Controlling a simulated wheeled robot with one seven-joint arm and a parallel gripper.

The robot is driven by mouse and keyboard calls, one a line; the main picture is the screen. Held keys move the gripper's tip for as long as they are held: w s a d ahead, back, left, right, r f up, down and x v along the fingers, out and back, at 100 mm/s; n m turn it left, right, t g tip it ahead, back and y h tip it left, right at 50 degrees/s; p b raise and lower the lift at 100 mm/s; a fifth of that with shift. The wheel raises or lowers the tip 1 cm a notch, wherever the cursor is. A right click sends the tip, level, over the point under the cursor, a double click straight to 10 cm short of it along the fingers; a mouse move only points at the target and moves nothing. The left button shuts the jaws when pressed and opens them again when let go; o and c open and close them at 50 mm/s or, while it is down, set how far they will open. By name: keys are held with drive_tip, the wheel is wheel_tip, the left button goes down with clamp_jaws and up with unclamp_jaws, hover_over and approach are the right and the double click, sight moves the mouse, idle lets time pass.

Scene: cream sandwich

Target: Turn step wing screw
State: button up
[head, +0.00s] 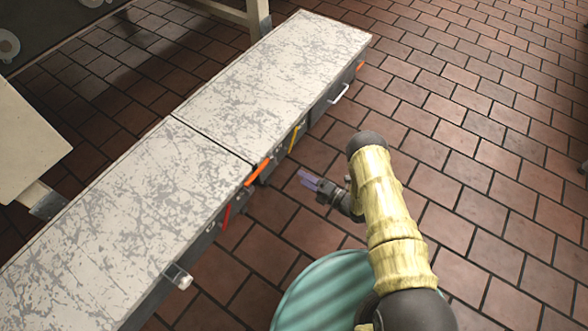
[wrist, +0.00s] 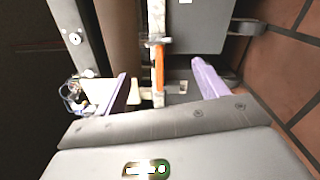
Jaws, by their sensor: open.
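My gripper (head: 310,180) is open, with pale lavender fingers, in front of the bench's long side in the head view. In the wrist view its fingers (wrist: 163,88) are spread apart. An orange bar (wrist: 159,72) shows between them, with metal fittings at its ends. I cannot tell whether a finger touches anything. I cannot pick out the wing screw for certain; small metal fittings lie around the bar. In the head view an orange lever (head: 258,171) sticks out at the joint between the two bench sections.
The long bench (head: 275,70) has a scratched white top. Along its side are a red lever (head: 226,216), a yellow lever (head: 294,137), a metal handle (head: 340,93) and a pale knob (head: 181,277). Brick-tiled floor (head: 470,130) lies open to the right.

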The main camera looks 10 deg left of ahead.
drive_tip(key=p+v, duration=0.1)
drive_tip(key=v, duration=0.4)
drive_tip(key=shift+s+d, duration=0.1)
drive_tip(key=shift+d, duration=0.25)
